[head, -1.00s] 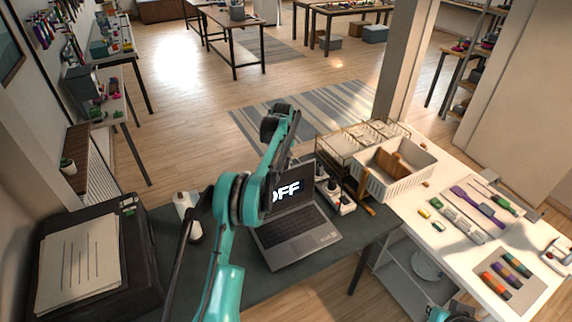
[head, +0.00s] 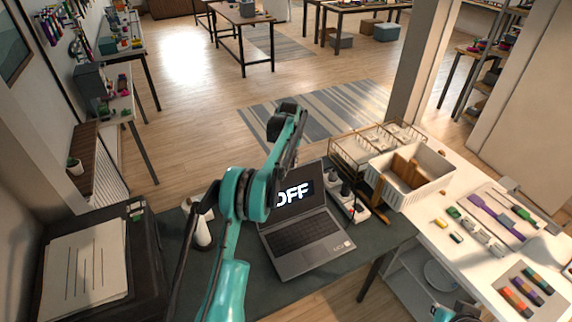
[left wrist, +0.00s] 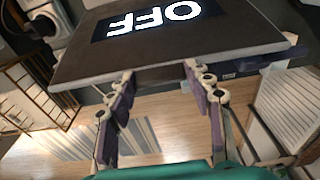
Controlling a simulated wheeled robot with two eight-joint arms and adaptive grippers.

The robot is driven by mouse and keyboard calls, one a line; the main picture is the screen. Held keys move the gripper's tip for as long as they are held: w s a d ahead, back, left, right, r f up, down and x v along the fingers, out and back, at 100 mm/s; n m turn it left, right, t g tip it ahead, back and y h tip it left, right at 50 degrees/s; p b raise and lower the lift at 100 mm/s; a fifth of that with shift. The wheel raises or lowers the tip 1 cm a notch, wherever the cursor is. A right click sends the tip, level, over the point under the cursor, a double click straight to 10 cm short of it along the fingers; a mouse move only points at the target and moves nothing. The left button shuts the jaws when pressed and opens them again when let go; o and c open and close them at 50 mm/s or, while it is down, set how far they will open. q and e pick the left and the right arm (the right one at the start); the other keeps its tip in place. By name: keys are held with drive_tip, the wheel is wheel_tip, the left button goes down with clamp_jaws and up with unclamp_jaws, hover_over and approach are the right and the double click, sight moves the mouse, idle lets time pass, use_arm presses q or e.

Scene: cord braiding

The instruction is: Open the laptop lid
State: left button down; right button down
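The grey laptop (head: 305,243) stands on the dark green table top with its lid (head: 297,193) raised. Whether the fingertips touch the lid edge cannot be told. In the head view my left fingers cannot be made out. A bit of my right arm shows at the lower right; its gripper is not visible.
A power strip (head: 349,203) with plugs lies just right of the laptop. A white basket (head: 436,163) and wire rack (head: 345,150) stand behind it. A printer (head: 149,268) is at the left, and a white bottle (head: 203,236) stands left of the laptop.

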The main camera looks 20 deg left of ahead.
use_arm(q)
drive_tip(key=c, duration=0.8)
unclamp_jaws()
drive_tip(key=shift+a+f, duration=0.1)
drive_tip(key=shift+o, duration=0.8)
drive_tip(key=shift+a, duration=0.1)
drive_tip(key=shift+r, duration=0.3)
wheel_tip(320, 180, up, 11)
drive_tip(key=d, duration=0.1)
drive_tip(key=shift+s+r, duration=0.15)
drive_tip(key=shift+s, duration=0.25)
drive_tip(key=shift+d, duration=0.1)
